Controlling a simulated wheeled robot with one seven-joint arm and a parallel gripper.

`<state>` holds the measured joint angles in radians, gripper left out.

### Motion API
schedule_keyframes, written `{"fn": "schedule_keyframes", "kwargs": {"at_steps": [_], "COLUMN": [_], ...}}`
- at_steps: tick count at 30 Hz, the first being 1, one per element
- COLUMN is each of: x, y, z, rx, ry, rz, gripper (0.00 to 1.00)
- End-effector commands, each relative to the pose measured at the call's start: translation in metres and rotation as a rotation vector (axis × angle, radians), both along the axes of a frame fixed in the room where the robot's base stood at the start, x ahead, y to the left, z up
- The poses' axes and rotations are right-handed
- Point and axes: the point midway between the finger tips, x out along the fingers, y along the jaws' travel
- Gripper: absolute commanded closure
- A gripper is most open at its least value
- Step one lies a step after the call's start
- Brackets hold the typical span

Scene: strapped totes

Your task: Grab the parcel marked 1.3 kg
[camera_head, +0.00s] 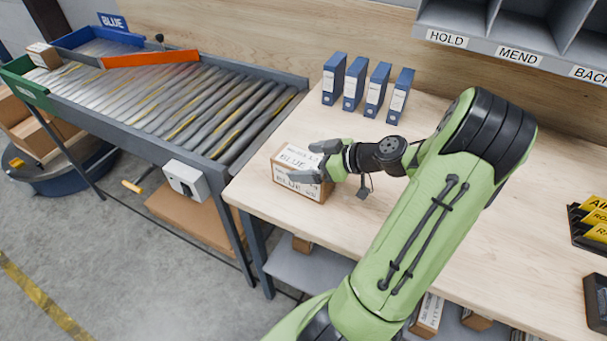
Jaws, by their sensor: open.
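A brown cardboard parcel (284,183) with white labels stands on the wooden table near its left front corner. Its labels read BLUE; smaller print on them is too small to read, so I cannot tell its weight mark. My gripper (305,163) is open at the parcel, with one dark finger over its top far side and the other across its near side. The parcel is between or just under the fingers; I cannot tell whether they touch it. Another small parcel (43,56) lies at the far left end of the roller conveyor; its marking is not legible.
A roller conveyor (185,105) with an orange bar (150,58) runs left of the table (450,240). Several blue binders (354,83) stand behind the parcel. Shelves labelled HOLD and MEND (519,56) hang at back right. More boxes (427,316) sit below the table.

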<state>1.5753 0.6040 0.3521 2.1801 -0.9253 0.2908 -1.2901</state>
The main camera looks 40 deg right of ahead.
Motion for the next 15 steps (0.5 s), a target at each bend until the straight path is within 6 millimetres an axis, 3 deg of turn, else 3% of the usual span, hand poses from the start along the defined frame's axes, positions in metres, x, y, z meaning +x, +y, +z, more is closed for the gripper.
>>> {"fn": "schedule_keyframes", "kwargs": {"at_steps": [7, 15], "x": [0.0035, 0.0032], "y": [0.0009, 0.0006], "z": [-0.0015, -0.0013], "rx": [-0.001, -0.001], "ry": [0.0, 0.0], "rz": [-0.002, -0.002], "gripper": [0.0, 0.41]}}
